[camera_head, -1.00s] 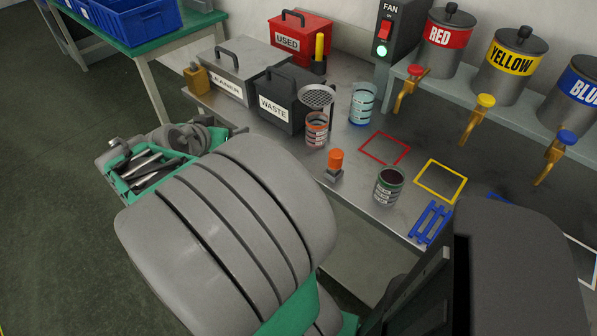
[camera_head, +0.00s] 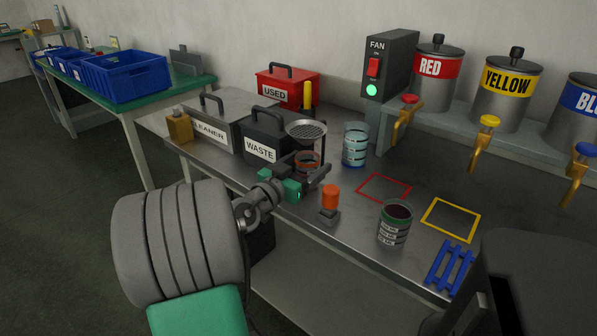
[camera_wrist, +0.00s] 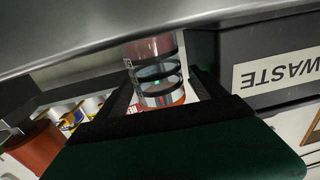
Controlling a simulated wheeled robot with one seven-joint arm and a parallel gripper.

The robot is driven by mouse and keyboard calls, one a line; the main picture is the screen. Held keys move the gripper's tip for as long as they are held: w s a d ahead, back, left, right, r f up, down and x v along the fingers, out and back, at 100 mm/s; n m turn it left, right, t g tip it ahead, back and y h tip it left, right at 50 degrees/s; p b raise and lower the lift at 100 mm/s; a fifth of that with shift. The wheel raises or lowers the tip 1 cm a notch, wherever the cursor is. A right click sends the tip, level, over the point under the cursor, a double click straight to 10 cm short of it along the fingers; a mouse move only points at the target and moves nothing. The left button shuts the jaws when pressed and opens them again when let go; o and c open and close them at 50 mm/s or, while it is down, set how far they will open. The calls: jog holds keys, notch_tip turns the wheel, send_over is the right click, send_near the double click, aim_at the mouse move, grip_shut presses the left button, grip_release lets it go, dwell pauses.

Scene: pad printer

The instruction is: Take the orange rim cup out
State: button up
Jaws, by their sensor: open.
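The orange rim cup (camera_head: 308,160) is a banded glass cup standing on the steel bench under a round mesh strainer (camera_head: 306,129). My gripper (camera_head: 312,179) is open at the cup's near side and hides its lower part. In the wrist view, the banded cup (camera_wrist: 157,72) shows upside down between the two dark fingers (camera_wrist: 163,88), with its orange rim toward the bottom. I cannot tell whether the fingers touch it.
The black WASTE box (camera_head: 262,138) stands close left of the cup. A light blue banded cup (camera_head: 355,145) is behind right, an orange-topped stub (camera_head: 330,198) front right, and a green-rimmed cup (camera_head: 395,222) further right. The red outline (camera_head: 384,188) is empty.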

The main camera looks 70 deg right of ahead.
aim_at(307, 165)
jog(key=shift+d, duration=0.1)
jog(key=shift+c, duration=0.2)
jog(key=c, duration=1.5)
jog(key=shift+r+p, duration=0.35)
jog(key=shift+r, duration=0.5)
jog(key=shift+s+a+f+b, duration=0.15)
jog(key=shift+a+b, duration=0.15)
jog(key=shift+a, duration=0.45)
jog(key=shift+s+a+r+b, duration=0.15)
jog(key=shift+a+b, duration=0.1)
jog(key=shift+a, duration=0.45)
jog(key=shift+s+a+b, duration=0.3)
jog(key=shift+a, duration=1)
jog(key=shift+s+a+b, duration=0.25)
jog(key=shift+s+a, duration=0.05)
jog(key=shift+a, duration=1.05)
jog(key=shift+s+a+b, duration=0.3)
jog(key=shift+a, duration=1)
